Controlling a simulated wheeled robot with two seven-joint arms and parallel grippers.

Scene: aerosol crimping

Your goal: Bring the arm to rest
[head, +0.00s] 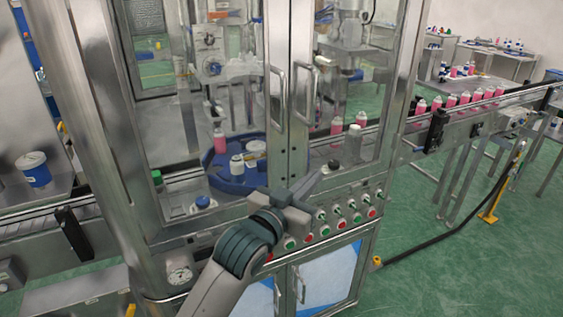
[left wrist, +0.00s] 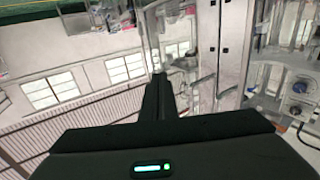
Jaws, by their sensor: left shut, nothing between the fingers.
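My left gripper (head: 308,184) is in front of the crimping machine's control panel (head: 325,217), close to the lower part of the glass doors. Its fingers point up and to the right in the head view. It is shut and empty. In the left wrist view its fingers (left wrist: 159,80) are together with nothing between them. I cannot tell whether it touches the panel. My right gripper does not show in either view.
The machine cabinet has metal door handles (head: 277,96) and a blue rotary table (head: 224,178) with cans inside. A conveyor (head: 480,106) carrying pink cans runs to the right. A blue-and-white tub (head: 33,170) stands at left. Green floor (head: 470,270) is clear at lower right.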

